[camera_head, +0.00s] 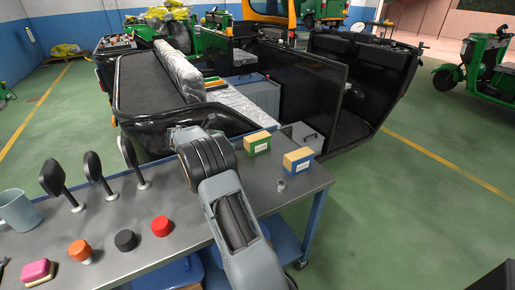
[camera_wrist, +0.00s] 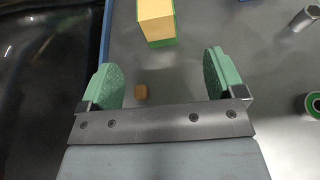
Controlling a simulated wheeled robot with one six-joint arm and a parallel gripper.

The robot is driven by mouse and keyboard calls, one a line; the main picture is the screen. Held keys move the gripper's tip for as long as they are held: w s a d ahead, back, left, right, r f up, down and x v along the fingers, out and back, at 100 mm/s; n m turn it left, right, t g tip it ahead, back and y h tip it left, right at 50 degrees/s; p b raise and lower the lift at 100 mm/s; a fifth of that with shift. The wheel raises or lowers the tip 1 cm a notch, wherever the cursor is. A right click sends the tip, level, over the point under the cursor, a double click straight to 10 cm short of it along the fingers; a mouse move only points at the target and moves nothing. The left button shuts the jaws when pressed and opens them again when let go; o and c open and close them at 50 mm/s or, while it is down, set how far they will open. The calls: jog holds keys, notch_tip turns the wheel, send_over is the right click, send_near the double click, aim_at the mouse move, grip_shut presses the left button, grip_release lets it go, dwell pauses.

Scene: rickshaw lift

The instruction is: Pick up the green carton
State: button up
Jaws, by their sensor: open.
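The green carton (camera_head: 257,143) stands upright on the grey workbench, near its back edge. It has a tan top and a white label. In the wrist view the carton (camera_wrist: 157,20) is at the top, ahead of the fingers and partly cut off by the frame. My gripper (camera_wrist: 163,75) is open with green pads and holds nothing. The carton lies beyond the fingertips, roughly in line with the gap, and appears apart from them. In the head view my arm hides most of the gripper.
A blue carton (camera_head: 298,160) stands right of the green one, with a small metal socket (camera_head: 281,186) before it. A green-rimmed round item (camera_wrist: 313,104) lies right. Mirrors (camera_head: 91,166) and coloured knobs (camera_head: 161,226) occupy the bench's left.

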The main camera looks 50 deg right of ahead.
aim_at(246, 142)
jog(key=b+x, duration=0.1)
jog(key=x, duration=1.2)
jog(key=shift+d+f, duration=0.25)
jog(key=shift+d, duration=0.1)
jog(key=shift+c, duration=0.2)
jog(key=shift+w+a, duration=0.1)
jog(key=c, duration=1.1)
jog(key=shift+c, duration=0.2)
jog(key=shift+r, duration=0.15)
